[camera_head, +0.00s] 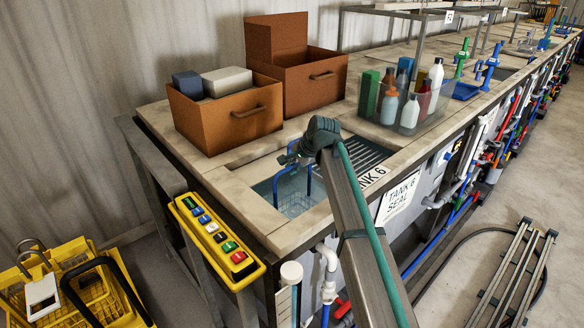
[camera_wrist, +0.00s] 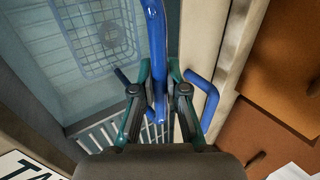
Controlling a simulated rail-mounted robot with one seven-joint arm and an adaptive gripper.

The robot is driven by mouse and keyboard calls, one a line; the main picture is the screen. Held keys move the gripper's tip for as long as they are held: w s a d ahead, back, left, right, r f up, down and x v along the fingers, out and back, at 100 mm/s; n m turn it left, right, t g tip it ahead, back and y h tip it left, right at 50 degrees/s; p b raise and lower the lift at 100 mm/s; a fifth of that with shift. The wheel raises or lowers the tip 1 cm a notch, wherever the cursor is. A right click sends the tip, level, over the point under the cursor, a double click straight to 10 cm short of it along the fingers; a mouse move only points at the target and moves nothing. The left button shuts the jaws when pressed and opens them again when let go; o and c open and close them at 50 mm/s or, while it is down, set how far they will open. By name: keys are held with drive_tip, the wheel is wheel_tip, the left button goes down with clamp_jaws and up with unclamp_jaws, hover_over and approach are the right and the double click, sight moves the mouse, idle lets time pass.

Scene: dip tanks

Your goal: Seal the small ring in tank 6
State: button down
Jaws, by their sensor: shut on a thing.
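Tank 6 (camera_head: 262,190) is the sink-like basin at the near end of the bench, holding clear liquid; its label reads "TANK 6 SEAL" (camera_head: 402,196). A blue wire basket (camera_head: 296,205) is low in the tank, seemingly in the liquid; it also shows in the wrist view (camera_wrist: 80,68). A grey round piece (camera_wrist: 112,35) lies in the basket, perhaps the small ring. My gripper (camera_head: 291,160) is above the tank, shut on the basket's upright blue handle (camera_wrist: 154,35). The fingers (camera_wrist: 160,75) hold it from both sides. Whether the basket touches the tank floor cannot be told.
A slatted drain rack (camera_head: 362,158) adjoins the tank. Brown boxes (camera_head: 228,130) stand behind it, and a clear bin of bottles (camera_head: 385,120) to the right. A yellow button panel (camera_head: 215,238) is at the front left. Yellow baskets (camera_head: 100,300) stand lower left.

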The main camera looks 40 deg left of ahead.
drive_tip(key=shift+w, duration=0.7)
drive_tip(key=shift+w+d, duration=0.25)
drive_tip(key=shift+w, duration=0.85)
drive_tip(key=shift+s+a+p, duration=0.2)
drive_tip(key=shift+s, duration=1)
drive_tip(key=shift+s+a+p, duration=0.15)
drive_tip(key=shift+s, duration=1.05)
drive_tip(key=shift+w+d, duration=0.1)
drive_tip(key=shift+w, duration=1.05)
